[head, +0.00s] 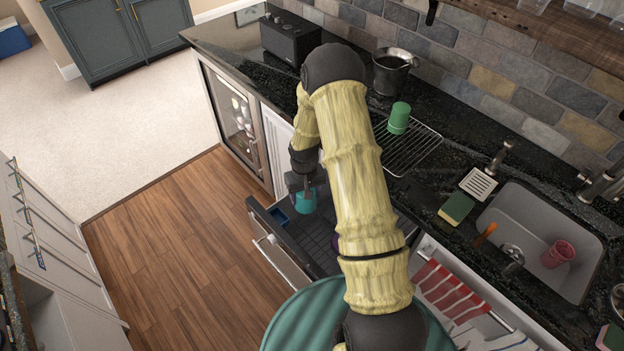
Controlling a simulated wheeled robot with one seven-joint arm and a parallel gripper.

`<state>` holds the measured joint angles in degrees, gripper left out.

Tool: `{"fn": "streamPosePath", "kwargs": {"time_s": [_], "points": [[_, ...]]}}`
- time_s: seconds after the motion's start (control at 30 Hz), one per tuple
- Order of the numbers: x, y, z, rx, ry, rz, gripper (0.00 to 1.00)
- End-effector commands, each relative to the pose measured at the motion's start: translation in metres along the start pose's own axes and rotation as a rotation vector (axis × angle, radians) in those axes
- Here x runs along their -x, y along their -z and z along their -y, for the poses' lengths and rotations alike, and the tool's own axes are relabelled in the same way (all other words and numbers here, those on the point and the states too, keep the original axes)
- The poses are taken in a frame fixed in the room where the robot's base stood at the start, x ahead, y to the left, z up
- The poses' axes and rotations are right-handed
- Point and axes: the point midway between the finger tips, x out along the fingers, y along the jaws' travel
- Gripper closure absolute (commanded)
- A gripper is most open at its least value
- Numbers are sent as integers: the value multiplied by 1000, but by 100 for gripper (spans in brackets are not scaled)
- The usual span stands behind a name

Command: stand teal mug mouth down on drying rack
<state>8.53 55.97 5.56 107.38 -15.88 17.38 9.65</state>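The teal mug (305,203) shows directly below my gripper (305,190), at the open drawer (310,237) under the counter. The gripper points down and its fingers are at the mug's upper part. The fingers are too small and partly hidden, so I cannot tell whether they are closed on the mug, or whether the mug rests in the drawer or hangs above it. The wire drying rack (420,152) lies on the black counter, partly behind my arm. A green cup-like object (399,118) stands on the rack's far left part.
A dark metal pitcher (391,72) stands behind the rack, and a black box-shaped appliance (290,38) is at the counter's far left. Right of the rack are a sponge (456,209) and a sink (590,232) with a red cup (558,254). The rack's right part is bare.

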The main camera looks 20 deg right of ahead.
Motion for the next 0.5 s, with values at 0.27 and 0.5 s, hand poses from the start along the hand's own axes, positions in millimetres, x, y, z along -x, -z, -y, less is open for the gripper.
{"fn": "streamPosePath", "kwargs": {"time_s": [0.27,0.5], "points": [[66,-24,26,1,0,1,71],[83,-35,36,-2,1,0,71]]}}
